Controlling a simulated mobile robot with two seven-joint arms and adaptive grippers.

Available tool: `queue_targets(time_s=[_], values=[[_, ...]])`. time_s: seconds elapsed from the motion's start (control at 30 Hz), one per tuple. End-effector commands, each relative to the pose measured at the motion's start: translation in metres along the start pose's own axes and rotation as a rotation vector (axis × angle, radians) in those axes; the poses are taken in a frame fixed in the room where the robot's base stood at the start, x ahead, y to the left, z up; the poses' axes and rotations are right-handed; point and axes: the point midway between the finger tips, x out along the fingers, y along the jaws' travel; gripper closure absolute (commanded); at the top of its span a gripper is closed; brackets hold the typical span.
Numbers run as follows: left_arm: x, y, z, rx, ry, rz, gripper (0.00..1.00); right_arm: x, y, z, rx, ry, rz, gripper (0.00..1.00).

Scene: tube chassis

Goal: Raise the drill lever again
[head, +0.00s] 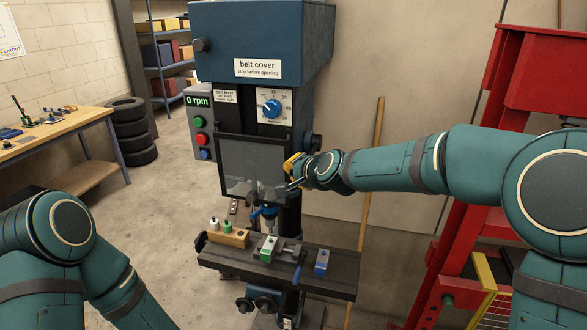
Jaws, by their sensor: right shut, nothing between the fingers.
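The drill press (262,45) stands in the middle of the head view, with a blue head and a dark see-through guard (250,165) in front of the chuck (267,211). The lever cannot be made out clearly; a dark round knob (314,143) shows on the right side of the drill head. My right gripper (291,182) is shut and empty at the guard's right edge, below that knob. A small yellow part shows beside it. I cannot tell whether the gripper touches the drill. My left arm is low at the left, its gripper outside the view.
The drill table (335,275) carries a vise (282,252), a wooden block with small bottles (228,236) and a blue block (321,262). The display (197,101) reads 0 rpm. A red frame (480,200) stands right, a workbench (60,132) and tires (130,135) left.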

Motion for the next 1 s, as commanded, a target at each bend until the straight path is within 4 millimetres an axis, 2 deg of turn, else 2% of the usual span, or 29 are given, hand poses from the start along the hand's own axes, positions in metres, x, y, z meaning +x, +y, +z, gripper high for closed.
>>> queue_targets(time_s=[0.03, 0.47, 0.6, 0.63, 1.0], values=[[-0.0017, 0.0007, -0.0002, 0.0, 0.0, 0.0, 0.25, -0.0018, 0.0031, -0.0088, 0.008, 0.013, 0.007, 1.0], [-0.0018, 0.0008, -0.0002, 0.0, -0.001, 0.0, 0.25, -0.0015, 0.0037, -0.009, 0.01, 0.012, 0.01, 1.0], [-0.0018, 0.0008, -0.0003, 0.0, -0.001, 0.0, 0.25, -0.0013, 0.003, -0.008, 0.009, 0.01, 0.009, 0.51], [-0.0018, 0.0008, -0.0003, 0.0, -0.001, 0.0, 0.25, -0.0012, 0.0026, -0.0074, 0.009, 0.009, 0.008, 0.48], [-0.0019, 0.0007, -0.0003, 0.0, -0.001, 0.0, 0.25, -0.0045, 0.0005, -0.0037, 0.006, 0.002, 0.006, 0.48]])
